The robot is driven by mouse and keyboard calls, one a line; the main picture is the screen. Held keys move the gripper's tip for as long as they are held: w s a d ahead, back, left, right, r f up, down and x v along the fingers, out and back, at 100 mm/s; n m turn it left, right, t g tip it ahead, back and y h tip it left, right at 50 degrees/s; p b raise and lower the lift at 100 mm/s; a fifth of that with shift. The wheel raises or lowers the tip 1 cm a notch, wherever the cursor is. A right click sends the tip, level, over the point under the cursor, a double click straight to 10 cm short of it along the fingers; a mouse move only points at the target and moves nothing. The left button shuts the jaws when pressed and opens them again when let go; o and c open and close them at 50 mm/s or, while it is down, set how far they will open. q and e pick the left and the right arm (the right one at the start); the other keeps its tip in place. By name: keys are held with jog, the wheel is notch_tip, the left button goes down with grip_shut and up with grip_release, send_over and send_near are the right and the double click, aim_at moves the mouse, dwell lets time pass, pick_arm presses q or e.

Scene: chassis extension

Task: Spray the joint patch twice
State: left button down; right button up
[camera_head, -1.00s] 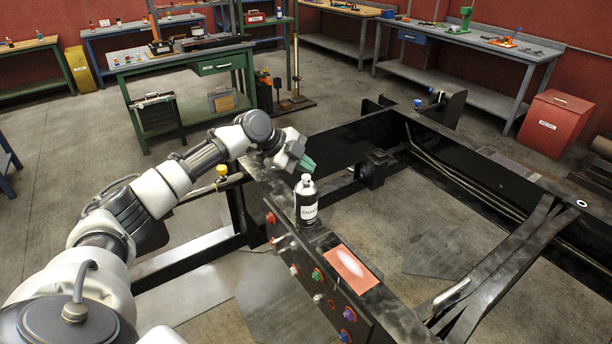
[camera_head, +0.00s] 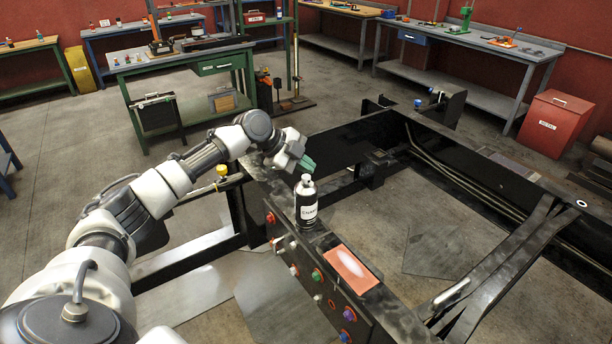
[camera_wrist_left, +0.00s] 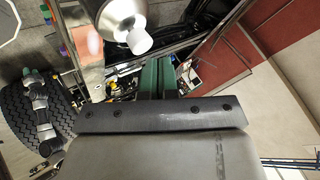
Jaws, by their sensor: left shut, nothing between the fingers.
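The spray bottle (camera_head: 307,205), dark with a white label and white cap, stands upright on the black chassis rail. The joint patch (camera_head: 351,267) is an orange-red rectangle with a pale whitish blotch, on the same rail nearer the front. My left gripper (camera_head: 306,163) has green fingertips, shut and empty, just behind and above the bottle's cap. In the left wrist view the fingers (camera_wrist_left: 157,76) are together, the bottle (camera_wrist_left: 122,20) is beside them at the top, and the patch (camera_wrist_left: 89,45) is partly visible. A small arm with green tips, likely my right gripper (camera_wrist_left: 32,75), shows at the left, its jaws unclear.
Coloured buttons (camera_head: 317,275) line the rail's near side. A yellow-topped knob (camera_head: 222,171) stands by my left forearm. Black chassis beams (camera_head: 490,170) surround an open floor area. A green workbench (camera_head: 190,65) and a red bin (camera_head: 553,123) stand farther back.

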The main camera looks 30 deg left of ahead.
aim_at(306, 178)
pick_arm(q)
jog(key=shift+f, duration=0.1)
jog(key=shift+f+b, duration=0.35)
dwell(0.6)
jog(key=shift+r, duration=0.45)
jog(key=shift+r, duration=0.1)
jog(key=shift+r+p, duration=2.2)
jog(key=shift+r, duration=0.75)
jog(key=shift+f, duration=0.1)
